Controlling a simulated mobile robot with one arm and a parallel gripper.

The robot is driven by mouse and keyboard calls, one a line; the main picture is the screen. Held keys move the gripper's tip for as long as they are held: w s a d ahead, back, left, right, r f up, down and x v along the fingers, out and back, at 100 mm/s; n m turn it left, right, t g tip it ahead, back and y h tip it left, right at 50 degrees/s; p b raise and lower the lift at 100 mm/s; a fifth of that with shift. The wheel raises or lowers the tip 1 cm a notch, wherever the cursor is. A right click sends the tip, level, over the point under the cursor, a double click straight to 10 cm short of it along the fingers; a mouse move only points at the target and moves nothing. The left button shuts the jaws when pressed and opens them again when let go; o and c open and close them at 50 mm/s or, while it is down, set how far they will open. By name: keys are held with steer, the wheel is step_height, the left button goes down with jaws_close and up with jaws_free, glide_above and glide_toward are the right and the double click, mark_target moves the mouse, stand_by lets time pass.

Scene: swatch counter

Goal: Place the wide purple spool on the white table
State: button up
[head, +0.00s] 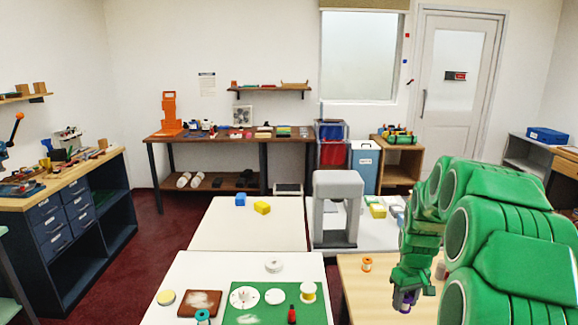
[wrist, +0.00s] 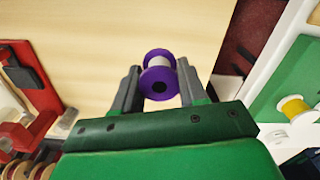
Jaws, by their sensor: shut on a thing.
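The wide purple spool (wrist: 159,58) has purple flanges and a pale core. My gripper (wrist: 159,76) is shut on it, one finger on each side, in the wrist view. In the head view my gripper (head: 405,298) points down over the light wooden table (head: 355,297), with a bit of the purple spool (head: 400,296) showing at its tip. I cannot tell the exact height of the spool above the wood. The white table (head: 190,262) stands left of the wooden one. Its edge also shows at the right of the wrist view (wrist: 262,68).
On the white table lie a green mat (head: 250,317), a brown board (head: 199,303), a yellow-and-white spool (head: 308,292), a red bottle (head: 292,315) and white discs. An orange spool (head: 367,264) stands on the wooden table. The white table's back left is clear.

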steer(key=w+a+f+m, duration=0.1)
steer(key=w+a+m, duration=0.1)
steer(key=a, duration=0.7)
steer(key=w+a+f+m, duration=0.1)
steer(key=w+a+f, duration=0.1)
steer(key=a, duration=0.6)
step_height(320, 180, up, 16)
steer(key=a, duration=0.1)
steer(key=a+n, duration=0.5)
steer(key=a, duration=1.5)
glide_toward(261, 273)
steer(key=s, duration=0.1)
steer(key=s+f, duration=0.1)
steer(key=s, duration=0.1)
steer(key=s+f, duration=0.1)
steer(key=s, duration=0.1)
steer(key=shift+d, duration=0.3)
steer(key=shift+w+a+f, duration=0.1)
steer(key=shift+w+f, duration=0.15)
steer(key=shift+f, duration=0.2)
steer(key=shift+w+a+f, duration=0.1)
steer(key=shift+w+f, duration=0.1)
steer(key=shift+f, duration=0.25)
steer(key=shift+d+f, duration=0.1)
steer(key=shift+f, duration=1.1)
steer(key=shift+f, duration=0.15)
